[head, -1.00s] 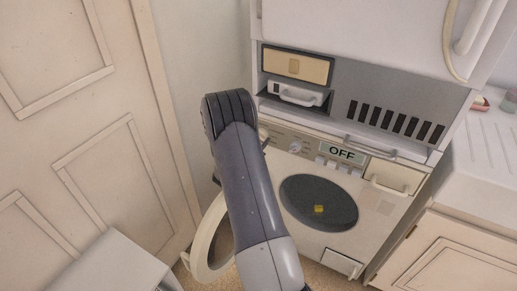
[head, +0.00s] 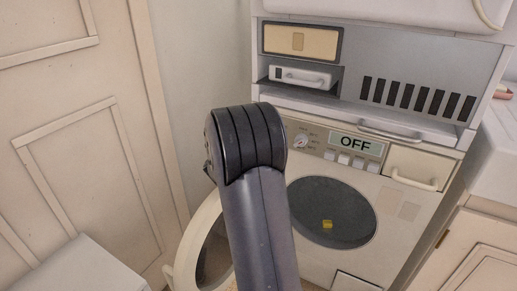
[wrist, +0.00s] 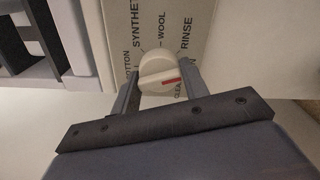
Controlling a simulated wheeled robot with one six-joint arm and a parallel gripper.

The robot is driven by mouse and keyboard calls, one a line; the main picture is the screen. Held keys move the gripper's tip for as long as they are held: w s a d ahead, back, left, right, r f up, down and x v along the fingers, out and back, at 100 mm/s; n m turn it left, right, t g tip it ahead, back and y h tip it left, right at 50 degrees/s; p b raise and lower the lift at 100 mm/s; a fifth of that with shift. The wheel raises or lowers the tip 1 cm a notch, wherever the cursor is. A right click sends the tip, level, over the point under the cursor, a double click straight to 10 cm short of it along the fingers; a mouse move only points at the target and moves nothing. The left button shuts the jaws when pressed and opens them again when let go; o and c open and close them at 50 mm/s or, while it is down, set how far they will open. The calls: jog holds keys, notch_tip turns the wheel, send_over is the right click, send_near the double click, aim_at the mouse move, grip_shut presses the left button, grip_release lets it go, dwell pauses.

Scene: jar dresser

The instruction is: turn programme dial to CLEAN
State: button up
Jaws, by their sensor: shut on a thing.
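The programme dial (wrist: 158,66) is a round white knob with a red mark, in the wrist view. Words around it read SYNTHET, WOOL, RINSE and, partly covered, COTTON and CLEAN. The red mark points right, close to the CLEAN word beside the right finger. My gripper (wrist: 162,78) is shut on the dial, one finger on each side. In the head view my arm hides the gripper and this dial. The washing machine (head: 385,235) shows OFF on its display (head: 356,145).
The machine's round door (head: 184,255) stands open at the left, behind my arm. A yellow thing (head: 327,224) shows in the dark drum opening. A smaller dial (head: 300,141) and several buttons sit right of my arm. A panelled door (head: 75,150) stands at the left.

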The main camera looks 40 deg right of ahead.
jog(key=m+b, duration=0.1)
jog(key=b, duration=0.2)
jog(key=f+m+b, duration=0.1)
jog(key=m+b, duration=0.1)
jog(key=b, duration=0.1)
jog(key=m+b, duration=0.2)
jog(key=b, duration=0.1)
jog(key=shift+r+m+b, duration=0.15)
jog(key=shift+m+b, duration=0.2)
jog(key=shift+m, duration=0.05)
jog(key=m, duration=0.1)
jog(key=m+b, duration=0.1)
jog(key=m, duration=0.1)
jog(key=shift+r, duration=0.25)
jog(key=shift+m, duration=2.2)
jog(key=o, duration=1)
jog(key=shift+r, duration=0.1)
jog(key=shift+c, duration=0.2)
jog(key=shift+a, duration=0.1)
